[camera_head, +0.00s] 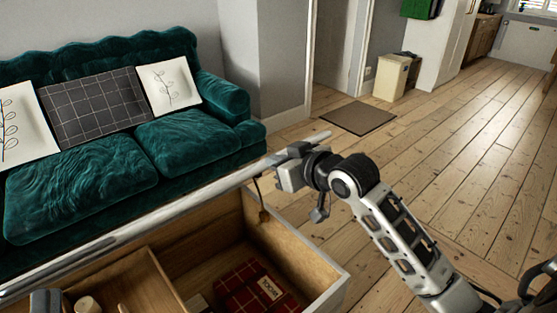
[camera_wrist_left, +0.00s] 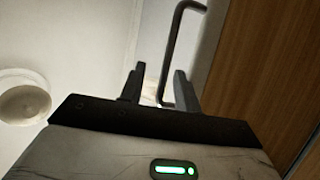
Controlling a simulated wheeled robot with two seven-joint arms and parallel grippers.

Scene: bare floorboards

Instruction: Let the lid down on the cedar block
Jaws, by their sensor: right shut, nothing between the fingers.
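An open wooden chest (camera_head: 310,260) stands at the bottom of the head view. A long pale edge, which looks like the raised lid (camera_head: 150,217), runs diagonally above it. My right gripper (camera_head: 275,165) is shut and empty beside the lid edge. My left gripper (camera_wrist_left: 160,90) is open in the left wrist view, with a bent metal rod (camera_wrist_left: 169,55) between or behind its fingers; contact is unclear.
Inside the chest lie a red plaid cloth (camera_head: 240,290) with a pale label and a round tan object (camera_head: 87,304). A green sofa (camera_head: 120,150) stands behind. A doormat (camera_head: 358,118) lies farther back. Floorboards at right are clear.

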